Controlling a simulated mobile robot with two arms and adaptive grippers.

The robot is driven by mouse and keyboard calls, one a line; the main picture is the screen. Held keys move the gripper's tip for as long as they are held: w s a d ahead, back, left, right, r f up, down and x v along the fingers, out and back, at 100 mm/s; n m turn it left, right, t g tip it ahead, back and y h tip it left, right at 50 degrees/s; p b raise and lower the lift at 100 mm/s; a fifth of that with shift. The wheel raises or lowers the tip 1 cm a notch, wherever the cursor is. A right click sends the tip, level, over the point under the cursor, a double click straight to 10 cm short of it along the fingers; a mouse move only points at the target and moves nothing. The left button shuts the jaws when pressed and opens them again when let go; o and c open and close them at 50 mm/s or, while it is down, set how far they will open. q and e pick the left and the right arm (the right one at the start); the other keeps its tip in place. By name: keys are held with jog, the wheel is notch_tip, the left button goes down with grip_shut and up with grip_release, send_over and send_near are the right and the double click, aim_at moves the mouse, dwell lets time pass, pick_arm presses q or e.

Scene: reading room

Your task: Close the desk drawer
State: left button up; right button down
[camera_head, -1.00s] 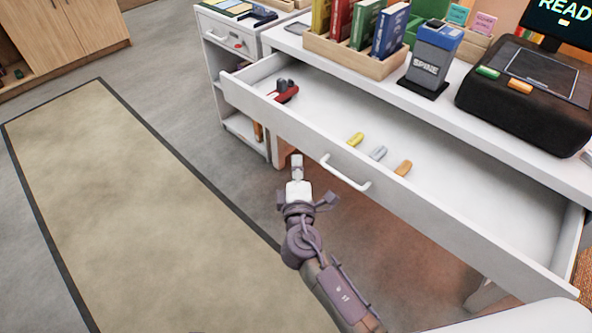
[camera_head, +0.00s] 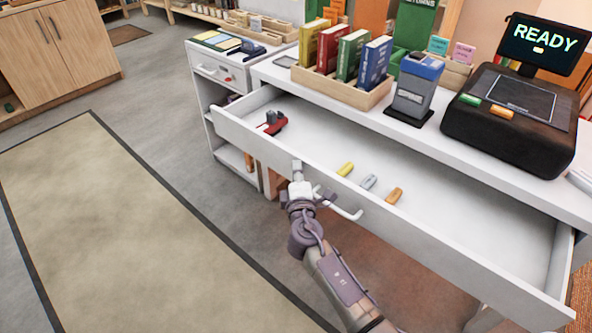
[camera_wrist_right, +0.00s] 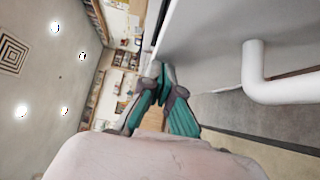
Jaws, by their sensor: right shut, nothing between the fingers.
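The desk drawer (camera_head: 250,141) is white and stands pulled well out from under the desktop. Its white bar handle (camera_head: 345,212) is on the front face and also shows large in the right wrist view (camera_wrist_right: 254,75). My right gripper (camera_head: 297,165) is shut and empty, at the drawer front just left of the handle. In the right wrist view its teal fingers (camera_wrist_right: 160,75) are together beside the white front panel. I cannot tell whether they touch it. My left gripper is not in view.
Inside the drawer lie a red stapler-like item (camera_head: 272,123) and several small coloured pieces (camera_head: 369,182). The desktop holds a book rack (camera_head: 340,88), a grey-blue box (camera_head: 415,88) and a black terminal (camera_head: 510,125). The floor and rug (camera_head: 100,220) at left are clear.

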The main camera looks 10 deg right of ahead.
jog(key=w+d+b, duration=0.1)
jog(key=w+d, duration=0.3)
jog(key=d, duration=0.1)
jog(key=w+d+b, duration=0.1)
jog(key=w+d, duration=0.1)
jog(key=d, duration=0.1)
jog(key=shift+w+d+b, duration=0.25)
jog(key=shift+w+b, duration=0.05)
jog(key=shift+b, duration=0.05)
jog(key=w+d, duration=0.1)
jog(key=d, duration=0.1)
jog(key=w+d+b, duration=0.1)
jog(key=w+d, duration=0.1)
jog(key=w+d+b, duration=0.1)
jog(key=w+d, duration=0.1)
jog(key=shift+d, duration=0.15)
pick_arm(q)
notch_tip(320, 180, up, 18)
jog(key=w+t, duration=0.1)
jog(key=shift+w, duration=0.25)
pick_arm(e)
jog(key=shift+w+d, duration=0.2)
jog(key=shift+d, duration=0.05)
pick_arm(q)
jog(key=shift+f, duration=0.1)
